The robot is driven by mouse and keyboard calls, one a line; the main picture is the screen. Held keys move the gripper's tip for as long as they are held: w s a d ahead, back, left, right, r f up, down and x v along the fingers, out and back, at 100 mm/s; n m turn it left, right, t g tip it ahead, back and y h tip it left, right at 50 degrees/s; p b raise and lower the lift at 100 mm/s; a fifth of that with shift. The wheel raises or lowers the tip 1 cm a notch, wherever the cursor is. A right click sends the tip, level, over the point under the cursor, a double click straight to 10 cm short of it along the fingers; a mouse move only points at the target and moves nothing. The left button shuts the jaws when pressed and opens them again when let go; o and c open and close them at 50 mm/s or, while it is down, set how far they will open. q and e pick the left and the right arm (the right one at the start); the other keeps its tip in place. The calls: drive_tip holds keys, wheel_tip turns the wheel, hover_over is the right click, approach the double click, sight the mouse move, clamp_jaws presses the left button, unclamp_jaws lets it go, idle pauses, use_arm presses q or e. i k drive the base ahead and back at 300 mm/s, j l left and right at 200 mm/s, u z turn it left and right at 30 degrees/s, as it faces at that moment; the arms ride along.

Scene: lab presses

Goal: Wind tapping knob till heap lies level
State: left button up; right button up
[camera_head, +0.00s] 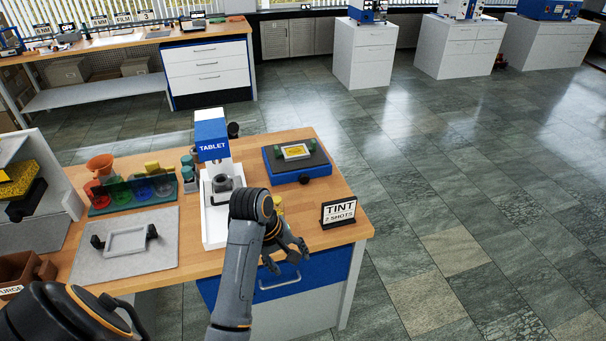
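A blue box with a black top (286,163) sits at the back right of the wooden bench. A pale frame with a yellow patch (296,152), possibly the heap, lies on it. How level the patch lies is too small to tell. A dark knob (304,179) shows on the box's front side; I cannot tell if it is the tapping knob. My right gripper (287,259) is in front of the bench's front edge, nearer than the box and apart from it. Its fingers are spread and empty. My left arm shows at the lower left; its gripper is out of view.
A blue and white TABLET press (212,150) stands left of the box, partly behind my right arm. A TINT sign (339,212) stands at the bench's right front corner. Coloured cups in a rack (128,192) and a grey mat (98,262) fill the left. Floor to the right is clear.

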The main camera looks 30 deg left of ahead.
sight(304, 179)
drive_tip(key=i+j, duration=1.2)
drive_tip(key=i, duration=0.05)
